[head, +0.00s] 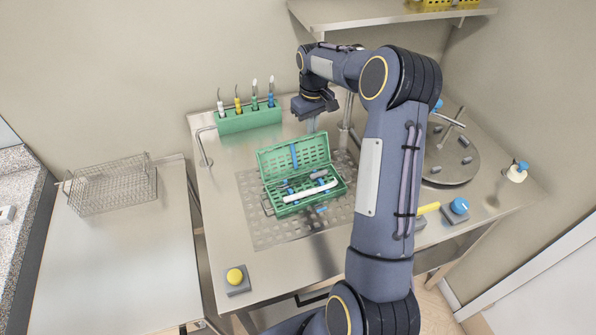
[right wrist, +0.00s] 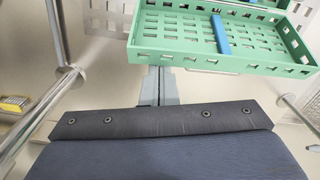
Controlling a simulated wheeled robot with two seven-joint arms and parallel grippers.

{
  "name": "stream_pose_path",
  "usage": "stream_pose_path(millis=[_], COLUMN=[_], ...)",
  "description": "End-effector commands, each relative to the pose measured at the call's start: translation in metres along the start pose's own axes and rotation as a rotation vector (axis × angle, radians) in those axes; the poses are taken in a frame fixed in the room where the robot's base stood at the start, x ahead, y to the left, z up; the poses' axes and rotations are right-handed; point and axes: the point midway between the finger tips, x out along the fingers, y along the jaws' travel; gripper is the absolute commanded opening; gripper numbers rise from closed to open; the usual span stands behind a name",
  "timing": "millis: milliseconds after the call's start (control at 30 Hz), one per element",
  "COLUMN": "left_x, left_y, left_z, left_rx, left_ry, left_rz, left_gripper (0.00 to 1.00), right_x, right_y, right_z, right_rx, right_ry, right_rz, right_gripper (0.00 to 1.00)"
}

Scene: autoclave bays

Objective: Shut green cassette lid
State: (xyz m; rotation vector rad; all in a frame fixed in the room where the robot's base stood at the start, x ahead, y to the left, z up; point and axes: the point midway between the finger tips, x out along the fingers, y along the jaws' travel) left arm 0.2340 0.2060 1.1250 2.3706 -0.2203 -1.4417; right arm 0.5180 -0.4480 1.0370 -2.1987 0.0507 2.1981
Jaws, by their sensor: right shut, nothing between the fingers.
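The green cassette stands open on a perforated plate in the middle of the steel table. Its perforated lid (head: 275,161), with a blue strip, is raised at the back. Its base (head: 281,210) holds a white tube-like instrument, a grey piece and blue parts. My right gripper (head: 314,124) is shut and empty, above and behind the lid. In the right wrist view the green lid (right wrist: 165,46) fills the top right, just beyond the shut fingertips (right wrist: 160,72). I cannot tell whether they touch it. My left gripper is not in view.
A green rack (head: 247,122) with several upright tools stands behind left. A wire basket (head: 112,187) sits on the left table. A yellow button (head: 235,277) is at the front. A round steel plate (head: 455,160) and blue knob (head: 459,205) lie right of my arm. A shelf (head: 375,12) hangs above.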

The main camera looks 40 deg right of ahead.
Motion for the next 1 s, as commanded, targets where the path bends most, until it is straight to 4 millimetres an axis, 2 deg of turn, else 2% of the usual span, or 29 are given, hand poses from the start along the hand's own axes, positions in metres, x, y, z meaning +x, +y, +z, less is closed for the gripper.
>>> stream_pose_path(millis=[200, 633, 1000], left_x=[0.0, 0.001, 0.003], left_y=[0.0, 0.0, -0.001], left_z=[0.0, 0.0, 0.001], left_rx=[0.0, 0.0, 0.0], left_ry=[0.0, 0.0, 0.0], left_rz=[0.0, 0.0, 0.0], left_gripper=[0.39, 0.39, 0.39], right_x=[-0.005, -0.006, -0.013], right_y=[-0.002, -0.002, -0.005], right_z=[0.007, 0.01, 0.024], right_rx=[0.0, -0.001, -0.001], right_ry=[0.0, -0.001, 0.0], right_rz=[0.0, 0.0, 0.0], right_gripper=[0.0, 0.0, 0.0])
